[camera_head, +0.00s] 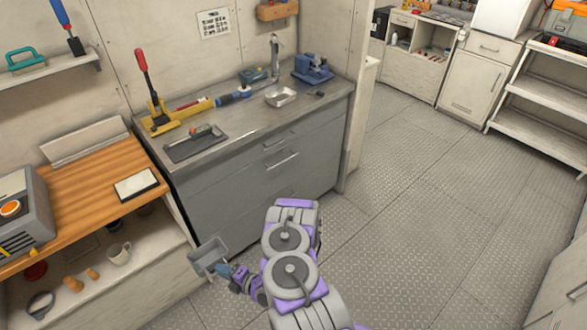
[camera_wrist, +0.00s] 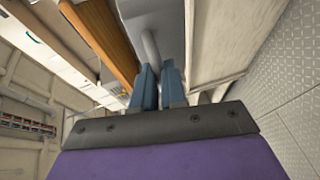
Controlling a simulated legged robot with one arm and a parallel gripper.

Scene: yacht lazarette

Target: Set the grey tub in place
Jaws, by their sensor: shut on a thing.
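The grey tub (camera_head: 208,256) is a small open box, held in the air in front of the gap between the wooden counter and the grey drawer bench. My gripper (camera_head: 226,271) is shut on the tub at its near side. In the wrist view, the two blue fingers of my gripper (camera_wrist: 160,82) close around a grey rod-like part, and the grey tub (camera_wrist: 172,30) fills the top middle beyond them. The tub's inside is hidden in the wrist view.
The wooden counter (camera_head: 90,185) at left holds a grey machine (camera_head: 22,210) and a white-topped pad. Floor at right is clear.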

